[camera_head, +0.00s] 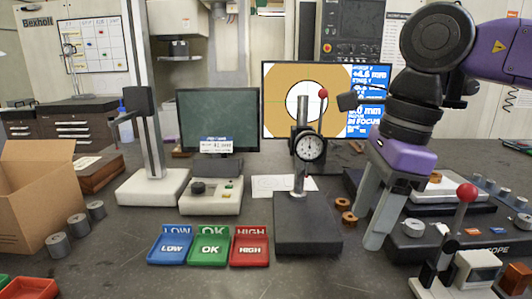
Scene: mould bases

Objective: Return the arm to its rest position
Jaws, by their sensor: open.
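My gripper (371,226) hangs from my purple and black arm (415,110) at the right of the head camera view. Its grey fingers point down over the bench, to the right of the dial gauge stand. They are open, and I see nothing held between them. The fingertips are close to two small brass-coloured rings (347,210) in the picture; I cannot tell the gap in depth. The arm hides part of the monitor and of the equipment behind it.
A dial gauge stand (307,225) is left of my gripper. A red-knobbed device (465,195) and a dark instrument base (425,245) are at right. Blue, green and red trays (209,252) lie front centre. A cardboard box (35,190) and grey cylinders (77,226) are left.

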